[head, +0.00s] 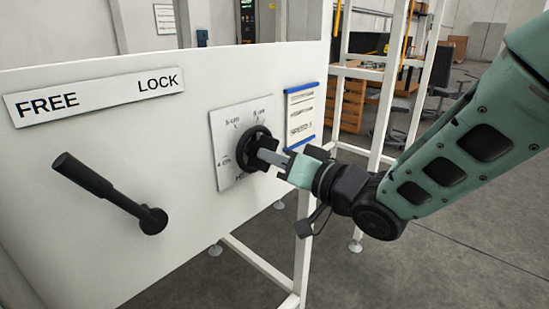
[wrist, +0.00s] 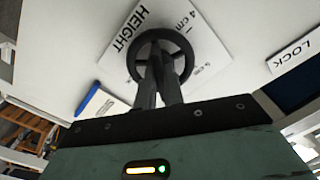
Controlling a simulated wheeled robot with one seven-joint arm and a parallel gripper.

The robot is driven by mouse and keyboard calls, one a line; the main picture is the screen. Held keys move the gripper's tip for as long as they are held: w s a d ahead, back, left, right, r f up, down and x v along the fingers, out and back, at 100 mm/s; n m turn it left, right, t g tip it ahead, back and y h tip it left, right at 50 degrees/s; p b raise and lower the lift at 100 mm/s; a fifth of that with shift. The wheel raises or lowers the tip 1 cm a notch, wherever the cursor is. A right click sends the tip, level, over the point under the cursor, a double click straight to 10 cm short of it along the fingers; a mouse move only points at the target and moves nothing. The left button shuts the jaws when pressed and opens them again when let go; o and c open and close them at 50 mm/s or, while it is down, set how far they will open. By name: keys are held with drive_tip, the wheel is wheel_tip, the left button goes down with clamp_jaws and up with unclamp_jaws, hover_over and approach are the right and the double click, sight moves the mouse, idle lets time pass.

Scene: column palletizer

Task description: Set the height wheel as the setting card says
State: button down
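The height wheel (head: 257,141) is a black handwheel on a white scale plate (head: 226,130) with cm marks, fixed to the white panel. My gripper (head: 272,156) reaches it from the right. In the wrist view, the gripper's two fingers (wrist: 158,75) are close together, with their tips inside the rim of the wheel (wrist: 180,42), around its middle. The plate there reads HEIGHT and shows a 4 cm mark. The setting card (head: 301,112), white with a blue top edge, is right of the plate. Its lower line seems to read SPEED; the other lines are too small to read.
A black lever (head: 105,190) sticks out of the panel at left, its handle up and left toward FREE on the FREE/LOCK label (head: 95,95). White frame legs stand below and right of the panel. Open grey floor (head: 450,240) lies at right.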

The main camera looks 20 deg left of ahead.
drive_tip(key=shift+n+b, duration=0.3)
drive_tip(key=shift+b, duration=0.1)
drive_tip(key=shift+w+d+n+b, duration=0.1)
drive_tip(key=shift+w+n+b, duration=0.05)
drive_tip(key=shift+n+b, duration=5.85)
drive_tip(key=c, duration=1.5)
unclamp_jaws()
